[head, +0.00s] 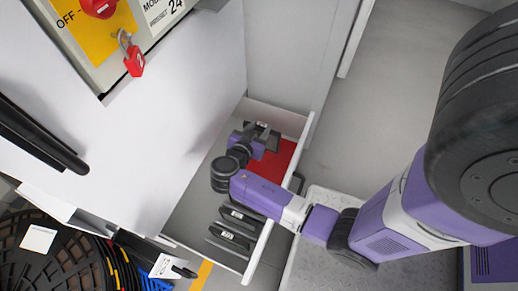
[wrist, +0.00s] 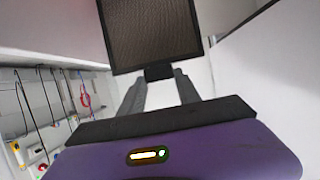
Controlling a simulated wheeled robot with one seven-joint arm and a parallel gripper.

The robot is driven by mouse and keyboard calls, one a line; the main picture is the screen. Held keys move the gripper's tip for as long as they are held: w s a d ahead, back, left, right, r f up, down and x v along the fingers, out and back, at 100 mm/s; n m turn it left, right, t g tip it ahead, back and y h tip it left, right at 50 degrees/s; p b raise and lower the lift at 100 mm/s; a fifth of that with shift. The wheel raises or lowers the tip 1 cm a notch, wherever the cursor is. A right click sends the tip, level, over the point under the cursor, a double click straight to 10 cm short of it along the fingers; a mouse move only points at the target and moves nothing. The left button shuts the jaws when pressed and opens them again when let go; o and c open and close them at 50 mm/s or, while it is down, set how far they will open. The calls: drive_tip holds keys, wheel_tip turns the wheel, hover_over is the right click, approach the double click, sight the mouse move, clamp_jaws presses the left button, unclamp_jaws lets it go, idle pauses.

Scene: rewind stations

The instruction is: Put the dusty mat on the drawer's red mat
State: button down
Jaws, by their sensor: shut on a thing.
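The dusty mat (wrist: 152,35) shows in the wrist view as a dark brown mesh panel in a black frame. My gripper (wrist: 158,74) is shut on the near edge of its frame, and the panel stands out beyond the fingertips. In the head view my gripper (head: 264,137) is over the far end of the open drawer (head: 190,217). The red mat (head: 282,158) lies at that end, partly hidden by my wrist and arm. I cannot tell whether the held mat touches the red mat.
Two black labelled items (head: 242,216) lie in the near part of the drawer. A white worktop (head: 130,110) is at the left, with a panel and red padlock (head: 134,62) above. A black reel (head: 55,255) stands at lower left. Grey floor is clear at the upper right.

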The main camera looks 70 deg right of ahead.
wheel_tip(320, 180, down, 11)
drive_tip(key=b, duration=0.4)
drive_tip(key=shift+f, duration=0.15)
drive_tip(key=c, duration=0.9)
unclamp_jaws()
drive_tip(key=shift+o, duration=0.2)
drive_tip(key=p+v, duration=0.3)
drive_tip(key=v, duration=0.9)
drive_tip(key=shift+r, duration=0.25)
